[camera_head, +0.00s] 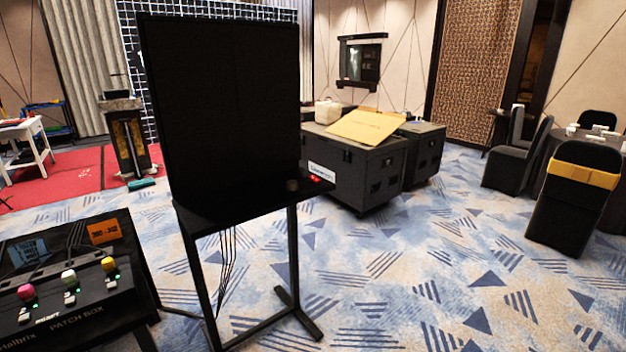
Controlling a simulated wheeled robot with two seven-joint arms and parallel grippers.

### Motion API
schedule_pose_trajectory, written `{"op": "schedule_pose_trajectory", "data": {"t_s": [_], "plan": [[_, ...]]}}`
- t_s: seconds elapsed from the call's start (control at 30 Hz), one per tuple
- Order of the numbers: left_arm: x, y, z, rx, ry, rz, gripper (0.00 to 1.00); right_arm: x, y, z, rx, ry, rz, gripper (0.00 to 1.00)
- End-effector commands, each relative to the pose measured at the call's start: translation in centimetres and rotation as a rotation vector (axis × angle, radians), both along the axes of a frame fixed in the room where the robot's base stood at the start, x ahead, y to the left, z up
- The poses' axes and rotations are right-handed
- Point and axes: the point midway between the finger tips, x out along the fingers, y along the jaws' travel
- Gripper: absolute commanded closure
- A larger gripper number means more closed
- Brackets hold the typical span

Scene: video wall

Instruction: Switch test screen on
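A large dark screen (220,105) stands upright on a black stand (290,255) near the middle of the head view. Its face is black, with no picture showing. A small red-lit part (315,178), perhaps a switch, sits at the right end of the stand's shelf. A small dark round object (292,185) is beside it on the shelf. Cables (228,262) hang below the shelf. Neither of my grippers shows in this view.
A black patch box (75,315) with pink, yellow and white plugs and green lights is at the lower left. Black cases (352,170) with a cardboard sheet (366,125) on top stand behind the screen. Chairs (570,205) are at the right. Carpet (430,270) in front right is clear.

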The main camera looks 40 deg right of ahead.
Motion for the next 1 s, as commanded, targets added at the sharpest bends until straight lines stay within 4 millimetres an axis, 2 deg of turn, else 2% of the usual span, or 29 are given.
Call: {"op": "schedule_pose_trajectory", "data": {"t_s": [0.3,0.4,0.5,1.0], "plan": [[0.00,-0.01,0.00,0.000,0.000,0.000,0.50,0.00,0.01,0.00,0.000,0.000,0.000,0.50],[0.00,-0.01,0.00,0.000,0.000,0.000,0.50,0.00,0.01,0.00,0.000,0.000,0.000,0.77],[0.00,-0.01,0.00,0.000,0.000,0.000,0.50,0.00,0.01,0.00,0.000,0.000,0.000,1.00],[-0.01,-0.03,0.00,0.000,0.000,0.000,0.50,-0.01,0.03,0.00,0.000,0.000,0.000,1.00]]}}
